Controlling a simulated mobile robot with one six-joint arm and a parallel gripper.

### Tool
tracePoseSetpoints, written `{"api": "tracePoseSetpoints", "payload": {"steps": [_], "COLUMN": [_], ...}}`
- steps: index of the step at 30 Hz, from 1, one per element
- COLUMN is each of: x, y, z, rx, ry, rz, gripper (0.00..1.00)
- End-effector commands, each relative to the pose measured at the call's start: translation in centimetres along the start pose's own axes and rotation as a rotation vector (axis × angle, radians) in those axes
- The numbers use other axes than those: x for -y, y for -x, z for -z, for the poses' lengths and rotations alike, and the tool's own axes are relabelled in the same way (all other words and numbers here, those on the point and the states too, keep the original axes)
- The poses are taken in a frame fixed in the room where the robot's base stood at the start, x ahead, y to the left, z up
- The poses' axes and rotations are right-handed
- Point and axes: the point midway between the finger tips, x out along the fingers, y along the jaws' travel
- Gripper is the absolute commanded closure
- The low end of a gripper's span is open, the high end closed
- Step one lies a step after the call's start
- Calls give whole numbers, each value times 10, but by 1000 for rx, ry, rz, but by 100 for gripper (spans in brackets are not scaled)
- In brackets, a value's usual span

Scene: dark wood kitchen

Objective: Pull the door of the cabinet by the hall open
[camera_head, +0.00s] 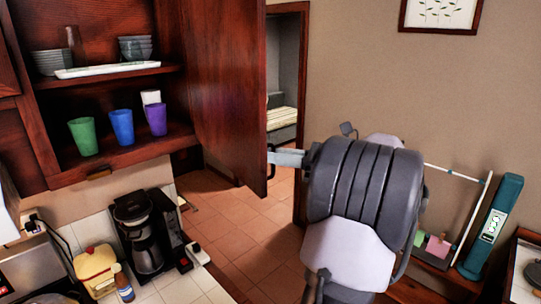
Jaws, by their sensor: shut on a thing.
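The cabinet door (222,75) is dark red-brown wood and stands wide open, swung out to the right of the wall cabinet (50,115). My gripper (272,158) is at the lower right edge of the door, shut on the door's dark handle (270,170). My grey arm fills the middle right of the view and hides part of the floor and wall. The fingertips are small here, and their exact contact with the handle is hard to make out.
Green (83,136), blue (121,126) and purple cups (156,119) stand on the lower shelf, with dishes above. A coffee maker (140,230) stands on the counter below. A doorway (284,75) is behind the door. A teal upright thing (492,225) stands at right.

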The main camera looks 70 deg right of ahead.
Motion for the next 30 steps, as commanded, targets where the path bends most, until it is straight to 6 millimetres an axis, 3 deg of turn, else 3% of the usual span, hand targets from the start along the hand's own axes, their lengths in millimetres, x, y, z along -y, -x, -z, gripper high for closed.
{"api": "tracePoseSetpoints", "payload": {"steps": [14,15,18,30], "x": [3,3,3,3], "y": [0,0,1,2], "z": [-3,-3,-2,-1], "rx": [5,5,4,2], "ry": [2,2,2,1], "rz": [0,0,0,0], "gripper": [100,82,68,68]}}
